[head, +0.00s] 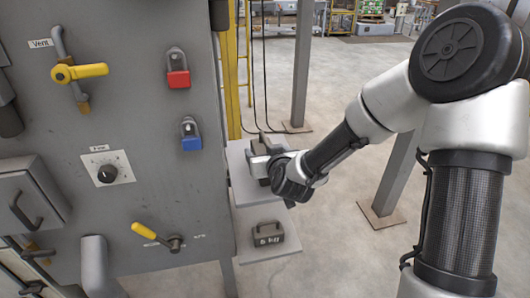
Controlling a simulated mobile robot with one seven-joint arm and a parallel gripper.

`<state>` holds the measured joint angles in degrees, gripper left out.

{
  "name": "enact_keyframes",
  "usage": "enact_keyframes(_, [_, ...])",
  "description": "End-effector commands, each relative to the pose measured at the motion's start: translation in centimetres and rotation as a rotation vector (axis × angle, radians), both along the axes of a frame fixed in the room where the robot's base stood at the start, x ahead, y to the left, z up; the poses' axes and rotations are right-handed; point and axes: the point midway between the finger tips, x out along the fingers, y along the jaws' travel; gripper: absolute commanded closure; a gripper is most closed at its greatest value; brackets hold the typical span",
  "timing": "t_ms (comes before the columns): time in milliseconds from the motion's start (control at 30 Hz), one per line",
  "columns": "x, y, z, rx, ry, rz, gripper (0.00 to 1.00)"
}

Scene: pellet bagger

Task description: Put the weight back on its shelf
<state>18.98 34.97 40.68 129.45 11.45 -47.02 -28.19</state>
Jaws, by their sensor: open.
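A dark block weight (268,233) with a handle and a pale "KG" marking stands upright on the lower grey shelf (286,247), at the right side of the machine. Above it is an upper grey shelf (240,188). My gripper (258,163) is open at this upper shelf, pointing left toward the machine. A dark grey thing (264,143) shows behind and beside the fingers, perhaps another weight; my gripper and wrist hide most of it. I cannot tell whether the fingers touch it.
The grey machine panel (140,215) stands close on the left, with a yellow vent handle (80,72), a red padlock (178,78), a blue padlock (190,143), a knob (107,174) and a lower yellow lever (145,230). A grey post (390,180) stands right. Open floor lies between.

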Motion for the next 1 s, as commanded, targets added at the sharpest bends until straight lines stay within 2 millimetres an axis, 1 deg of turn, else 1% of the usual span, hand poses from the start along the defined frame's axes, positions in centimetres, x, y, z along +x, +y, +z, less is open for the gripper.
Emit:
enact_keyframes(367, [-0.31,0.09,-0.29,0.0,0.0,0.0,0.3])
enact_keyframes(400, [-0.31,0.09,-0.29,0.0,0.0,0.0,0.36])
enact_keyframes(767, [-0.29,0.09,-0.28,0.0,0.0,0.0,0.97])
enact_keyframes(800, [-0.29,0.09,-0.27,0.0,0.0,0.0,1.0])
enact_keyframes(1000, [-0.12,0.14,0.11,0.0,-0.009,0.0,1.0])
